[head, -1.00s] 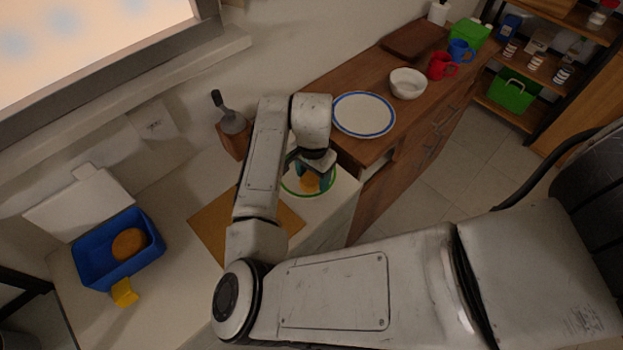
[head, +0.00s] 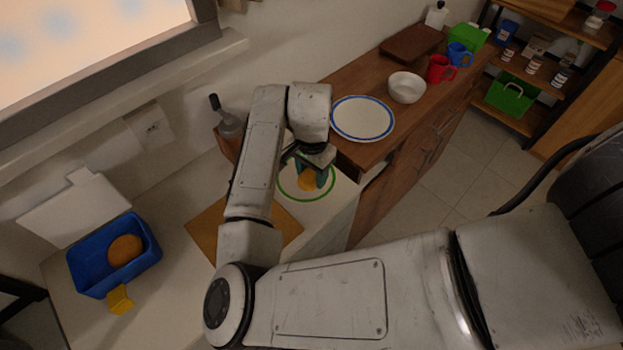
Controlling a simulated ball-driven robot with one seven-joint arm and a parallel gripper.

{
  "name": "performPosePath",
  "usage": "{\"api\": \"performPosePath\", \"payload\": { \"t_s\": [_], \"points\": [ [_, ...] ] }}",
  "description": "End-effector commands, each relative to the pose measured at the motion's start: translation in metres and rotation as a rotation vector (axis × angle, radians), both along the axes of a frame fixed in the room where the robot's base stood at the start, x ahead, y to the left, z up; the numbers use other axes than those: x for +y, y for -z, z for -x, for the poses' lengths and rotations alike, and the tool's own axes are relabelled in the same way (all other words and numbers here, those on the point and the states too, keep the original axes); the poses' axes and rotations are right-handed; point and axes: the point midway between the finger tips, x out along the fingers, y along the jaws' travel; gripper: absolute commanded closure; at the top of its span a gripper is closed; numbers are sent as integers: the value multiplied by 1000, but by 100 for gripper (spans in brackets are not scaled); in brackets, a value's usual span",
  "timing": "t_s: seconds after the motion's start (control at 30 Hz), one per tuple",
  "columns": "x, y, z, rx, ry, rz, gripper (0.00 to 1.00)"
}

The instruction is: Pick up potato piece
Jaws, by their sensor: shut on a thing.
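A small orange-yellow piece (head: 307,184), which I take to be the potato piece, is at a white plate with a green rim (head: 284,192) on the white counter. My gripper (head: 312,180) points down over this plate, with its dark teal fingers shut on the piece. The fingers hide part of the piece, and I cannot tell whether it still touches the plate. My arm hides part of the scene to the left of the plate.
A brown board (head: 207,226) lies left of the plate. A blue box (head: 152,258) holds a round orange-brown item (head: 125,250); a yellow block (head: 120,299) is beside it. A blue-rimmed plate (head: 361,118), white bowl (head: 406,88) and red mug (head: 440,69) stand on the wooden cabinet.

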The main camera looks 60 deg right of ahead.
Motion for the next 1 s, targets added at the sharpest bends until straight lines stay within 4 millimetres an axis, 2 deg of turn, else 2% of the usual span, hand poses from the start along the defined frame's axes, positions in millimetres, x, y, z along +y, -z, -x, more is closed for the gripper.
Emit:
{"api": "performPosePath", "payload": {
  "t_s": [0.27,0.43,0.7,1.0],
  "points": [
    [20,-58,43,-6,5,4,79],
    [38,-78,79,-5,5,1,79],
    [55,-97,117,-2,3,-1,79],
    [59,-102,127,0,1,0,79]
  ]
}}
